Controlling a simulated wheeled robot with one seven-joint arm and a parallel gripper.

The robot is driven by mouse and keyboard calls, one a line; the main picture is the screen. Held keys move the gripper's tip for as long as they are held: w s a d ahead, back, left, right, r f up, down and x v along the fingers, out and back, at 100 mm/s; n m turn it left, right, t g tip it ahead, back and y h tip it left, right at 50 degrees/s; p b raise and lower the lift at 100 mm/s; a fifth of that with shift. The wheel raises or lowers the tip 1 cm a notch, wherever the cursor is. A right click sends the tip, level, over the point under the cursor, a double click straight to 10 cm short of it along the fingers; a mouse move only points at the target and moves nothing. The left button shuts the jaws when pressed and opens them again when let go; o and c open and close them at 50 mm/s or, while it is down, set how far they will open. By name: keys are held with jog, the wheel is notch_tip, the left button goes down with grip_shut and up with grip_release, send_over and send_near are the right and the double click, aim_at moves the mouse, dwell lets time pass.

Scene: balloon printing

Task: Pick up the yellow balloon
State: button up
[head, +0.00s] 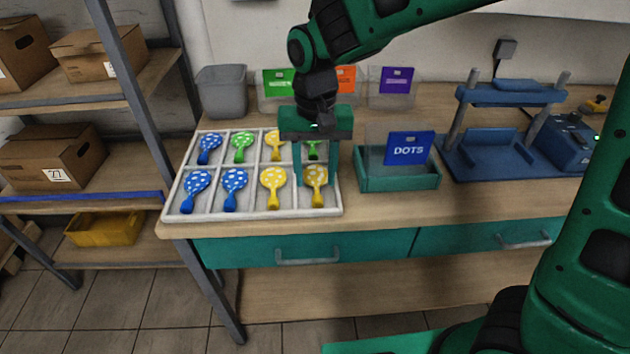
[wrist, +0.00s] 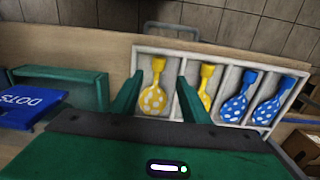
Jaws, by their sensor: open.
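A yellow balloon with white dots (head: 316,175) lies in the front right compartment of the white tray (head: 250,216). It also shows in the wrist view (wrist: 154,98). A second yellow balloon (head: 272,180) lies in the compartment to its left, and a third (head: 274,147) lies in the back row. My gripper (head: 316,183) points down over the front right compartment. Its fingers are open, one on each side of the first yellow balloon, with gaps showing in the wrist view (wrist: 160,80). How low the fingertips reach is hard to tell.
The tray also holds blue balloons (head: 196,187) and green ones (head: 242,146). A teal bin with a DOTS sign (head: 397,182) stands close on the right. A blue press (head: 505,150) is farther right. A grey bin (head: 222,95) and colored signs stand behind.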

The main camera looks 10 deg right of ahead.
aim_at(318, 196)
jog(key=shift+s+d+f, duration=0.1)
jog(key=shift+s+f, duration=0.05)
jog(key=shift+f, duration=1.2)
jog(key=shift+s+d+f, duration=0.1)
jog(key=shift+f, duration=1.2)
jog(key=c, duration=0.9)
